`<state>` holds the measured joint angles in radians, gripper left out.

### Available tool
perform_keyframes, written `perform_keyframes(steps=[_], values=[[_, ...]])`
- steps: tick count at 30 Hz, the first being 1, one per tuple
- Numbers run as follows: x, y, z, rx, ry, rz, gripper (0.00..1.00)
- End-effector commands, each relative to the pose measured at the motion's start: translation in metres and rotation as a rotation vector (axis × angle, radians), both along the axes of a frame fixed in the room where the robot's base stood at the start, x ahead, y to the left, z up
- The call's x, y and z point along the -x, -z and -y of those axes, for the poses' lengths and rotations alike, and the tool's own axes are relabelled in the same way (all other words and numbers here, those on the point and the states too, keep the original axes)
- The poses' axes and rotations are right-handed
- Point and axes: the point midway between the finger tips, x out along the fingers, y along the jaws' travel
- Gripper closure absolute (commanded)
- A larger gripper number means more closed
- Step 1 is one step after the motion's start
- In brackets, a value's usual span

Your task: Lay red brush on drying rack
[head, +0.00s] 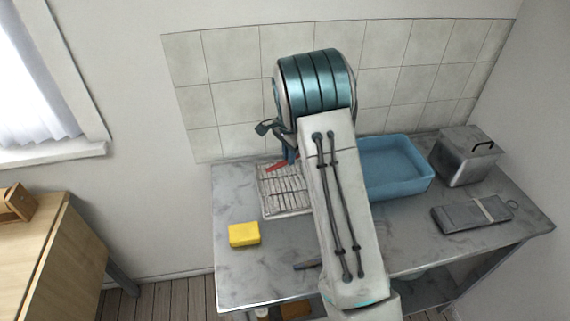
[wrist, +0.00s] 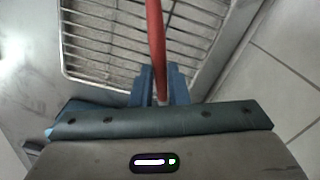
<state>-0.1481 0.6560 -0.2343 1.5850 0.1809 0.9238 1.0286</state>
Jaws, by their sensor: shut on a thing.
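The red brush (head: 278,167) is in my gripper (head: 291,157), at the back of the metal drying rack (head: 285,198). In the wrist view its red handle (wrist: 155,40) runs up from between the blue fingers of my gripper (wrist: 158,88), which are shut on it. The rack's wire grid (wrist: 100,45) lies beneath the handle in that view. I cannot tell whether the brush touches the wires. My arm hides the rack's right side in the head view, and the rest of the brush is hidden.
A blue basin (head: 398,170), a lidded metal box (head: 468,157) and a dark grey flat item (head: 473,213) stand to the right. A tiled wall (head: 222,104) is close behind.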

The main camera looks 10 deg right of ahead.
Motion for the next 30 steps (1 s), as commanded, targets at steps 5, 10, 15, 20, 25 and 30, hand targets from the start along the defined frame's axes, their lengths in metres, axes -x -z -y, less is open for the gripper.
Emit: perform_keyframes(steps=[5,10,15,20,25,30], values=[[-0.002,0.008,-0.010,0.001,0.001,0.001,1.00],[-0.001,0.027,-0.010,0.000,0.002,-0.003,1.00],[-0.002,0.046,-0.010,0.000,0.001,0.000,1.00],[-0.002,0.047,-0.010,0.000,0.000,0.002,1.00],[-0.002,0.051,-0.010,0.001,0.000,0.001,1.00],[-0.002,0.049,-0.010,0.001,0.000,0.001,0.64]])
